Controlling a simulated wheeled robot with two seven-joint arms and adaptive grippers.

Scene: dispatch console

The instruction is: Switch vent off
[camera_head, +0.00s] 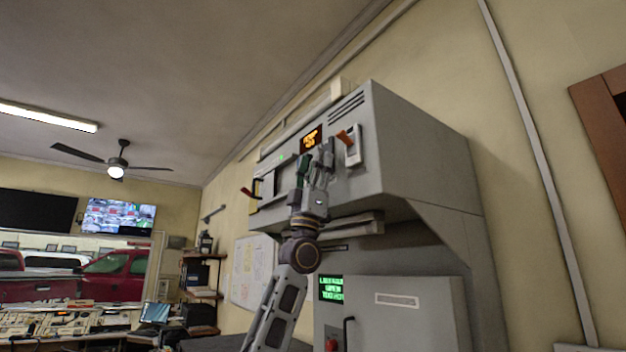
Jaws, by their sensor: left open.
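A grey overhead console (400,148) fills the middle of the view. On its front is a white switch plate (353,157) with an orange lever (344,137) that sticks out up and to the left. Left of it is a small amber display (311,139). A red-tipped handle (246,192) sticks out at the console's left end. I cannot read which control is the vent. My left gripper (318,163) is open and points up in front of the console, below the display and left of the switch plate. It hides part of the panel behind it. My right gripper is not in view.
Below stands a grey cabinet (420,318) with a green text display (331,288), a dark handle (348,332) and a red button (332,345). A ledge (355,226) juts out under the console. A ceiling fan (117,163) and a desk with a laptop (155,312) are far left.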

